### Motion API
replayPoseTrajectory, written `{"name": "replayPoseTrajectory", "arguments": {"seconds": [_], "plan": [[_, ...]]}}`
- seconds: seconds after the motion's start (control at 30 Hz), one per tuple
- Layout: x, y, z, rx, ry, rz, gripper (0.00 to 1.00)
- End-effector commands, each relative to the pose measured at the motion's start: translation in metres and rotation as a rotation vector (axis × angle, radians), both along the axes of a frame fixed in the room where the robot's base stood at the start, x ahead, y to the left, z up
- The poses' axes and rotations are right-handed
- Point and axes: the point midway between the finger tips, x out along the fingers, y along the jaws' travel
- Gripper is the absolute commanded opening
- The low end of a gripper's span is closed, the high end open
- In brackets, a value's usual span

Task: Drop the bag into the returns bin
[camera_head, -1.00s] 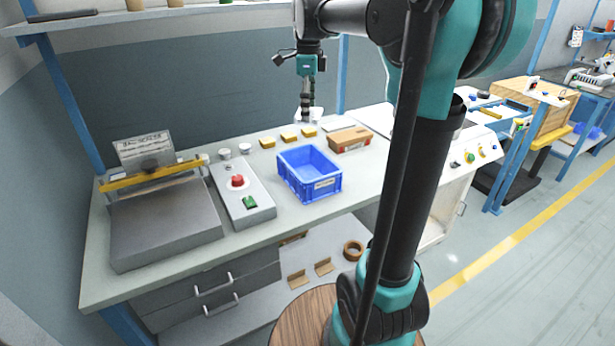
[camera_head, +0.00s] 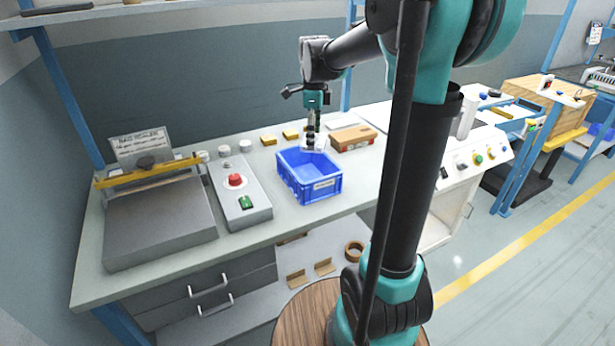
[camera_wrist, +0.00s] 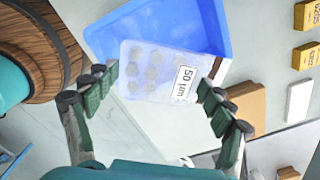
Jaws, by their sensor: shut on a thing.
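The bag (camera_wrist: 150,75) is clear, with round grey items inside and a white label reading "50 µm". My gripper (camera_head: 311,128) is shut on it; in the wrist view, the fingers (camera_wrist: 158,95) stand at either side of the bag's near part. In the head view the bag (camera_head: 315,142) hangs below my gripper at the back right rim of the blue bin (camera_head: 312,187). The bin has a white label on its front, too small to read. In the wrist view the bag overlaps the blue bin (camera_wrist: 205,25); its exact height above it is unclear.
A brown cardboard box (camera_head: 353,138) stands close behind the bin to the right. A grey control box (camera_head: 240,200) with a red button is at left, beside a bag sealer (camera_head: 160,215). Yellow blocks (camera_head: 290,134) lie behind the bin.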

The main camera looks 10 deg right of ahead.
Motion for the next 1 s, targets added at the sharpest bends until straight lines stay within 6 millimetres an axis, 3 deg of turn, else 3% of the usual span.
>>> {"name": "replayPoseTrajectory", "arguments": {"seconds": [0.4, 0.43, 0.57, 1.0], "plan": [[-0.0001, -0.0001, -0.0076, 0.0, 0.0, 0.0, 0.51], [-0.0001, -0.0001, -0.0076, 0.0, 0.0, 0.0, 0.83], [-0.0001, -0.0001, -0.0075, 0.0, 0.0, 0.0, 0.99], [0.0, 0.0, -0.0026, 0.0, 0.0, 0.0, 1.0]]}}
